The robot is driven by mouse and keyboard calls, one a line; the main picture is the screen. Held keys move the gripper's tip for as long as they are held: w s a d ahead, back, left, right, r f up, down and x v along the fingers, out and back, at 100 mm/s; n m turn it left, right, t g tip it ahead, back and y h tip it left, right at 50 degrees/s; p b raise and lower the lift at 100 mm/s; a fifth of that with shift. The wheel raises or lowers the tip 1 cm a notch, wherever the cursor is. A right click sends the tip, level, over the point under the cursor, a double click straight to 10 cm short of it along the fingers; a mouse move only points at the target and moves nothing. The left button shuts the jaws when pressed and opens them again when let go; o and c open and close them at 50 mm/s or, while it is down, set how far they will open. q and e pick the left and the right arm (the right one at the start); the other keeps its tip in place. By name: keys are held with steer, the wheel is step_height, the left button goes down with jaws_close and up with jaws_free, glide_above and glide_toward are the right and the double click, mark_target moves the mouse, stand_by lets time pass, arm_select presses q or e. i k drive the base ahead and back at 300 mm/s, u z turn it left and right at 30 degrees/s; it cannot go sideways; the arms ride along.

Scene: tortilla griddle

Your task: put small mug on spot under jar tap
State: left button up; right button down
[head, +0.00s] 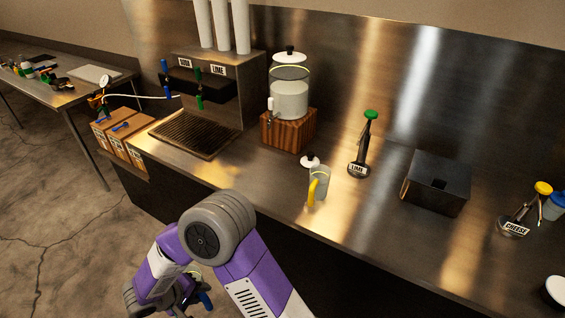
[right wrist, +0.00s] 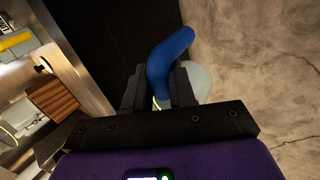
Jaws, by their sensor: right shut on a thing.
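My right gripper (head: 180,297) is low in front of the counter, over the floor. In the right wrist view its fingers (right wrist: 160,95) are shut on the blue handle (right wrist: 169,58) of a mug, whose pale body (right wrist: 198,82) shows partly behind the fingers. In the head view the blue handle (head: 206,300) shows beside the gripper; the mug is mostly hidden. The glass jar (head: 289,98) stands on a wooden block (head: 288,131) at the back of the counter, with its tap (head: 270,106) at its front left. The counter (head: 238,165) below the tap looks bare. My left gripper is out of view.
A yellow-handled mug (head: 321,178) stands on the counter right of the block, with a white lid (head: 310,160) beside it. A drip grate (head: 194,133) lies to the left. A lime pump (head: 360,150) and a dark metal box (head: 436,182) stand to the right.

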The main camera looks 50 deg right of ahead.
mark_target(271, 160)
steer(key=z, duration=1.1)
